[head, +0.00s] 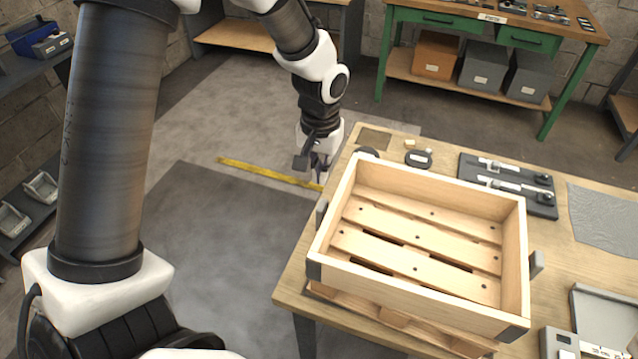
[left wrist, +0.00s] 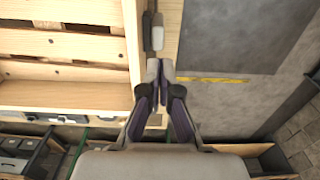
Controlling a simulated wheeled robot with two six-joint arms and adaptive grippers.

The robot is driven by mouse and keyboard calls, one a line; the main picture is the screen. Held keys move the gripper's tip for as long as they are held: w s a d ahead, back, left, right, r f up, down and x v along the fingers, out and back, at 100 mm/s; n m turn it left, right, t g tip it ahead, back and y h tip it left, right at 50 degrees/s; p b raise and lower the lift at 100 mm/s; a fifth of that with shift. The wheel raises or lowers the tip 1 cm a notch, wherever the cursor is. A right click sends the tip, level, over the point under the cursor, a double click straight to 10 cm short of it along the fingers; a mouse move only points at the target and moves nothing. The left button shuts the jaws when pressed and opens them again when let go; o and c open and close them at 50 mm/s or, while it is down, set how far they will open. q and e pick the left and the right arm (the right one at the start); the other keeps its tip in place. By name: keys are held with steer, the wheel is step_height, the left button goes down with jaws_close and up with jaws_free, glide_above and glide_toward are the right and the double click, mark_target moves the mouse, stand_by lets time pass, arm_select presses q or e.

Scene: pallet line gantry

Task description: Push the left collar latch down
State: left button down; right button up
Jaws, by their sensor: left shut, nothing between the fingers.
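The wooden collar (head: 420,296) sits on a pallet (head: 396,320) on the workbench. The left collar latch (head: 321,212) is a small grey piece on the collar's left outer side. In the left wrist view the latch (left wrist: 152,32) shows just ahead of my fingertips, beside the collar wall. My left gripper (head: 319,170) is shut and empty, pointing down near the collar's far left corner. In the left wrist view its fingertips (left wrist: 158,72) are close to the latch; I cannot tell whether they touch. My right gripper is not in view.
Another grey latch (head: 537,263) is on the collar's right side. Black round items (head: 418,158) and a dark tool tray (head: 508,184) lie behind the collar. A grey tray (head: 603,318) is at the right.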

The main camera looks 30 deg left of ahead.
arm_select(q)
step_height(320, 180, up, 6)
steer(key=shift+b, duration=0.3)
steer(key=shift+w, duration=0.15)
